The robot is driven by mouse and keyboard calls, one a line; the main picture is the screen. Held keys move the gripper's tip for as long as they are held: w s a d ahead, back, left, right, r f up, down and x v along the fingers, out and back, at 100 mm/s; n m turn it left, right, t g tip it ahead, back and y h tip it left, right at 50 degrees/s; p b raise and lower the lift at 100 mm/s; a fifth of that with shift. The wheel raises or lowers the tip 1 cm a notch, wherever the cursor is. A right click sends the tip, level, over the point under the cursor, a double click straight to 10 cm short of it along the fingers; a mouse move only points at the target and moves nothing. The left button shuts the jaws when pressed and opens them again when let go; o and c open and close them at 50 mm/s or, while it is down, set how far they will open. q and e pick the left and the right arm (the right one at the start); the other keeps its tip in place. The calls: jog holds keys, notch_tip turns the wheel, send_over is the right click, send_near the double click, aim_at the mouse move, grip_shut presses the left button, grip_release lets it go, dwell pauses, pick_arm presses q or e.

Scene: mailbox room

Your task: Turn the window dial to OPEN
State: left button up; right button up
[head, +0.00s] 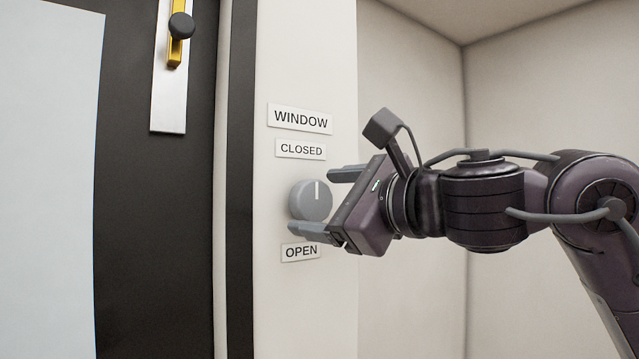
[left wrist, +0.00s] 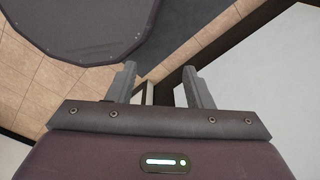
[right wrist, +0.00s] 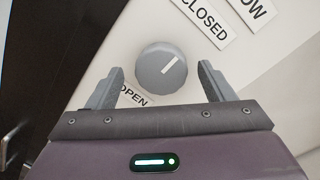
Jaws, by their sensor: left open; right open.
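The window dial (head: 309,201) is a round grey knob on the white wall panel. Its white pointer line points up, toward the CLOSED label (head: 301,149). The OPEN label (head: 300,251) is below it and the WINDOW label (head: 300,118) is at the top. My right gripper (head: 318,201) is open at the dial, one finger above right and one below. In the right wrist view the dial (right wrist: 164,70) sits just beyond the fingertips, between their lines; contact cannot be told. My left gripper (left wrist: 161,83) is open and empty, away from the dial.
Left of the panel is a dark door (head: 160,200) with a pale pane (head: 50,180) and a brass latch with a black knob (head: 181,27). A plain corner wall (head: 410,100) lies behind my right arm. The left wrist view shows tiled floor.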

jog(key=shift+w+a, duration=0.3)
jog(key=shift+w, duration=0.5)
jog(key=shift+s, duration=0.1)
jog(key=shift+s+a, duration=0.1)
jog(key=shift+s, duration=0.05)
jog(key=shift+c, duration=0.9)
jog(key=c, duration=0.8)
pick_arm(q)
jog(key=shift+w+d+r, duration=0.35)
jog(key=shift+w+r, duration=0.1)
jog(key=shift+w, duration=0.25)
